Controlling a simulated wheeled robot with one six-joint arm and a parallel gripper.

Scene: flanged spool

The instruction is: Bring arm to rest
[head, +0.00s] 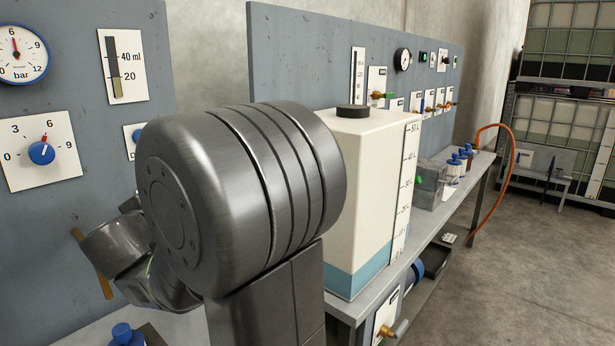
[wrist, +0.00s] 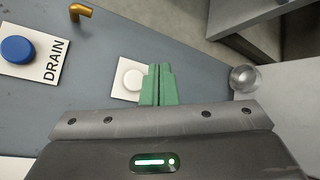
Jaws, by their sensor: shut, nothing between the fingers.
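My gripper (wrist: 157,85) shows in the wrist view, with its two green fingers shut together and nothing between them. The fingers stand in front of a grey panel (wrist: 200,78), beside a white plate with a round white button (wrist: 131,78). I cannot tell whether they touch it. In the head view my large dark grey arm joint fills the middle and hides my gripper. No spool is recognisable in either view.
A white tank (head: 365,170) with a black cap stands on a bench (head: 455,205) right beside my arm. Gauge panels (head: 215,200) rise behind. A blue DRAIN knob (wrist: 16,49) and a brass tap (wrist: 80,11) are near my gripper. An orange hose (head: 508,190) hangs at right; open floor (head: 520,270) lies right.

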